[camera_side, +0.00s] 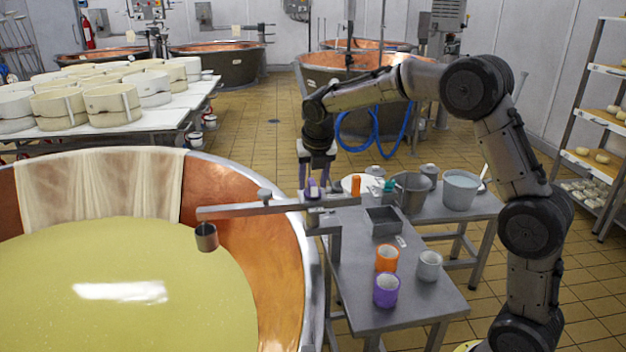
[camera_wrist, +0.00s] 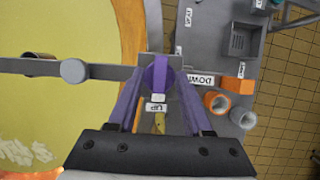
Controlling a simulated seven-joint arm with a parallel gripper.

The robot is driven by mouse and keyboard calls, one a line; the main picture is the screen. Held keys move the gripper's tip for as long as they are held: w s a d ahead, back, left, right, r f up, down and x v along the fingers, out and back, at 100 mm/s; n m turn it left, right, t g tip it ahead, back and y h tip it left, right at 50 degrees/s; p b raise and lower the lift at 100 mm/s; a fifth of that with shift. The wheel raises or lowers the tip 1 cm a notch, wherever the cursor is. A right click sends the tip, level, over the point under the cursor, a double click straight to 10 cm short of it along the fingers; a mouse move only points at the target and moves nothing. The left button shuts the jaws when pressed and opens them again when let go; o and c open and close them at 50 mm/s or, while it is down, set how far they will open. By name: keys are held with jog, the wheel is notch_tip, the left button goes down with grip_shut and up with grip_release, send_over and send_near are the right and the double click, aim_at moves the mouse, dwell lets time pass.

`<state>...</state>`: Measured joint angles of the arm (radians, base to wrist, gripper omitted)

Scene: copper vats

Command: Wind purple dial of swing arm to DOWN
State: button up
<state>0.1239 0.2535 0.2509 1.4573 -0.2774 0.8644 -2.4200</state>
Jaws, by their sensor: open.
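The swing arm (camera_side: 250,209) is a grey bar reaching out over the vat, with a small metal cup (camera_side: 207,237) hanging at its far end. The purple dial (camera_wrist: 160,74) is on the arm's mount, and its purple bar points towards the UP label (camera_wrist: 157,107). The DOWN label (camera_wrist: 201,80) lies to the right of the dial. My gripper (camera_side: 316,182) is open and points down at the dial. In the wrist view its two purple fingers stand on either side of the dial; whether they touch it I cannot tell.
An orange block (camera_side: 355,186) stands right of the dial. The metal table (camera_side: 350,265) holds a grey tray (camera_side: 383,221), an orange cup (camera_side: 387,258), a purple cup (camera_side: 386,290) and a white cup (camera_side: 429,265). The vat (camera_side: 285,245) of yellow liquid lies at left.

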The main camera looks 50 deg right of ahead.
grip_shut()
